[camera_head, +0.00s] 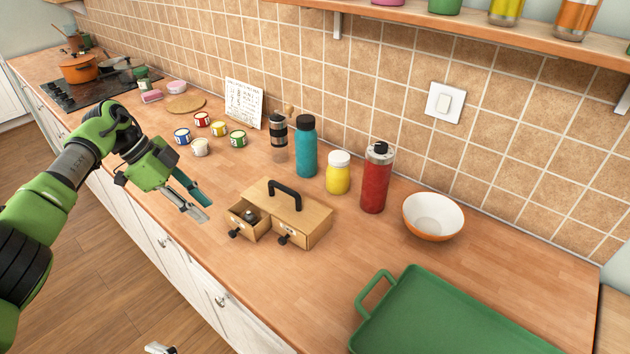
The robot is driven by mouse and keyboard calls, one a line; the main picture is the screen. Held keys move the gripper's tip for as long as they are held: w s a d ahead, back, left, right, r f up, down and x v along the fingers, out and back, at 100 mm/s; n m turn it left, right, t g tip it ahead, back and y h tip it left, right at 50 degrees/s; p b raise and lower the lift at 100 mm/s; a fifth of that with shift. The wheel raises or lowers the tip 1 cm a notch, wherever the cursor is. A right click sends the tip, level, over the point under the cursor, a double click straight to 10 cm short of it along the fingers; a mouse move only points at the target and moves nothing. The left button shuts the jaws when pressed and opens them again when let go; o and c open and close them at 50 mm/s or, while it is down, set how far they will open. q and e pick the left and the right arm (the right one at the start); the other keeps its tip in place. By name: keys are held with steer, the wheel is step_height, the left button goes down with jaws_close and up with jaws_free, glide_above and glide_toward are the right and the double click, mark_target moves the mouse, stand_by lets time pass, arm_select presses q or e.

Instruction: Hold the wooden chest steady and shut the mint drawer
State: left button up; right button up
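The small wooden chest (312,228) stands on the counter with a black carry handle (285,194) on top. Its left drawer (262,236) is pulled out, with a dark object inside and a black knob in front. I cannot make out a mint colour or readable label on either drawer. My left gripper (205,211) is open and empty over the counter, left of the chest and apart from it. Only a metallic tip of my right gripper (159,348) shows at the bottom edge.
A teal bottle (305,150), yellow jar (338,175) and red flask (377,180) stand behind the chest. A bowl (433,216) and green tray (440,315) lie to the right. Small cans (201,147) stand at left. Counter in front of the chest is clear.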

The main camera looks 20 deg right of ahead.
steer(key=s+a+r+n+y, duration=0.3)
steer(key=a+r, duration=0.2)
steer(key=r, duration=0.4)
steer(key=s+a+r+n+g+y, duration=0.2)
steer(key=s+r+n+g+y, duration=0.3)
steer(key=s+r, duration=0.5)
steer(key=s+a+r+n+g+y, duration=0.3)
steer(key=s+r+n+g, duration=0.4)
steer(key=r, duration=0.5)
steer(key=n+t+h, duration=0.6)
steer(key=n+h, duration=0.1)
steer(key=h, duration=1.4)
glide_toward(301, 208)
steer(key=x, duration=1.2)
steer(key=shift+a+f, duration=0.1)
